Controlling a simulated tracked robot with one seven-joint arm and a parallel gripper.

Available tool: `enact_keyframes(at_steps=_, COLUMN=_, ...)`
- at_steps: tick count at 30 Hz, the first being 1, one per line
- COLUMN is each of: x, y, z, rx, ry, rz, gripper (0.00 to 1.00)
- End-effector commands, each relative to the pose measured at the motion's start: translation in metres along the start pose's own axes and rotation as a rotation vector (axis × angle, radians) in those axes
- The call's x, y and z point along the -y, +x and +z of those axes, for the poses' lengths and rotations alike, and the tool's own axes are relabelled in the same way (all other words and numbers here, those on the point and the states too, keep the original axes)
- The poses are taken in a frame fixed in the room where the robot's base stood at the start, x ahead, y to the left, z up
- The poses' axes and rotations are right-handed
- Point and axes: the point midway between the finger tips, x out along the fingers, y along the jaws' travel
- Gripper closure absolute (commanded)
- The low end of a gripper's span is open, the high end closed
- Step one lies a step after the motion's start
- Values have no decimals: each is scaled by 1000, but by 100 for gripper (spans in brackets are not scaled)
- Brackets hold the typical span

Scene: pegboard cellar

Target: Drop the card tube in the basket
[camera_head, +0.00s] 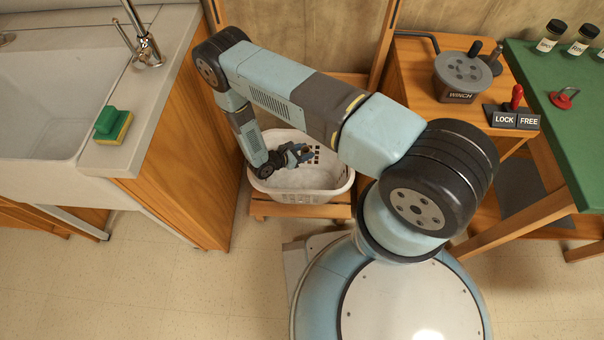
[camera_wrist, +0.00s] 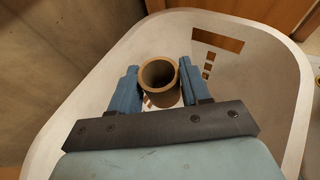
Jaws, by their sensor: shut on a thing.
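The white basket (camera_head: 335,183) stands on a low wooden stand between the sink cabinet and the winch table. It fills much of the wrist view, where its rim (camera_wrist: 291,60) curves around my gripper. My gripper (camera_head: 303,153) reaches down into the basket's opening in the head view. In the wrist view my gripper (camera_wrist: 158,88) is shut on the card tube (camera_wrist: 159,77), a short brown hollow cylinder with its open end showing. The blue fingers press on its left and right sides. The tube is over the basket's inside; how high above the bottom I cannot tell.
A sink (camera_head: 50,95) with a sponge (camera_head: 113,125) on its counter is at the left. A winch (camera_head: 462,78) and a LOCK/FREE lever (camera_head: 514,105) sit on a wooden table at the right, beside a green-topped bench (camera_head: 570,135). Wooden posts rise behind the basket.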

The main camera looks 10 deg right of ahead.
Motion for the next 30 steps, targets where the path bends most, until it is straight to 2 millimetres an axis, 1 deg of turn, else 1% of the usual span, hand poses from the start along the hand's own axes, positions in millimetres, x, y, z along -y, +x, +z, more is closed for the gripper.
enact_keyframes(at_steps=3, x=0, y=5, z=-12, rx=1, ry=-1, rz=0, gripper=81)
enact_keyframes(at_steps=9, x=0, y=10, z=-24, rx=1, ry=-1, rz=0, gripper=81)
enact_keyframes(at_steps=20, x=0, y=11, z=-27, rx=1, ry=-1, rz=1, gripper=81)
enact_keyframes(at_steps=21, x=0, y=11, z=-27, rx=1, ry=-1, rz=1, gripper=52)
enact_keyframes(at_steps=30, x=0, y=11, z=-27, rx=1, ry=-1, rz=1, gripper=24)
